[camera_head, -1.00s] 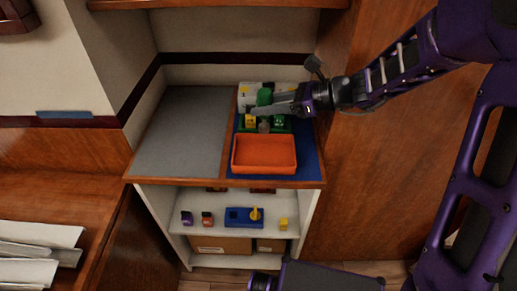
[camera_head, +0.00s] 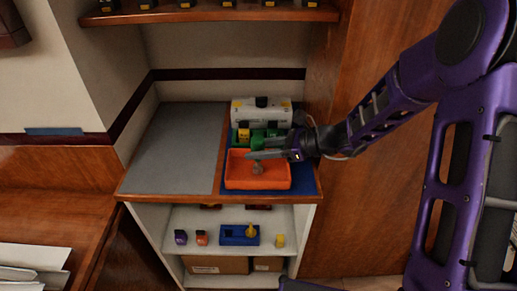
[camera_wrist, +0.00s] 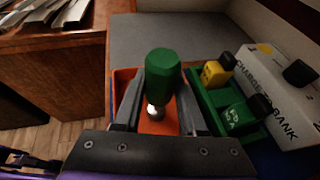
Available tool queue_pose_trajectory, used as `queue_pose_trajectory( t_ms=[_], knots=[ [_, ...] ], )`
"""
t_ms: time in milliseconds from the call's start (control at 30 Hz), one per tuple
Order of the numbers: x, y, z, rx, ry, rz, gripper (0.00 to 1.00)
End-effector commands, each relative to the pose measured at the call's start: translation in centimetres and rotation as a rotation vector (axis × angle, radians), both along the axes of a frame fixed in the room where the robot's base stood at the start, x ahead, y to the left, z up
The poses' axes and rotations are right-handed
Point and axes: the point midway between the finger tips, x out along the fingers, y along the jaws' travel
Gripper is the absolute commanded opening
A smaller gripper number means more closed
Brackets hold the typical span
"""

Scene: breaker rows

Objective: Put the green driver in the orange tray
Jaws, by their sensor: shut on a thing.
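The green driver (camera_wrist: 163,72) is upright between the fingers of my gripper (camera_wrist: 158,105) in the wrist view, green handle up and metal shank down. My gripper (camera_head: 256,154) is shut on it and holds it over the orange tray (camera_head: 238,183) in the head view. The tray (camera_wrist: 150,127) also shows behind the driver in the wrist view. In the head view the driver's green handle (camera_head: 257,144) is partly hidden by the gripper. I cannot tell whether the driver's lower end touches the tray floor.
A green holder (camera_wrist: 216,97) with a yellow and a green block stands behind the tray, with a white charger bank (camera_wrist: 285,95) behind it. The grey mat (camera_head: 175,145) at left is clear. A shelf below holds a blue tray (camera_head: 240,241) and small blocks.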

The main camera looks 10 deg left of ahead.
Motion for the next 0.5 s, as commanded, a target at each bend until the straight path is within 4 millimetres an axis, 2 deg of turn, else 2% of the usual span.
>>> queue_pose_trajectory(
  t_ms=[33,67,200,500],
  knots=[
    [0.01,0.00,-0.31,0.000,0.000,0.000,0.00],
    [0.01,-0.01,-0.17,0.000,0.000,0.000,0.46],
    [0.01,-0.02,-0.14,0.000,0.000,0.000,0.70],
    [0.01,-0.01,0.03,0.000,0.000,0.000,0.70]
  ],
)
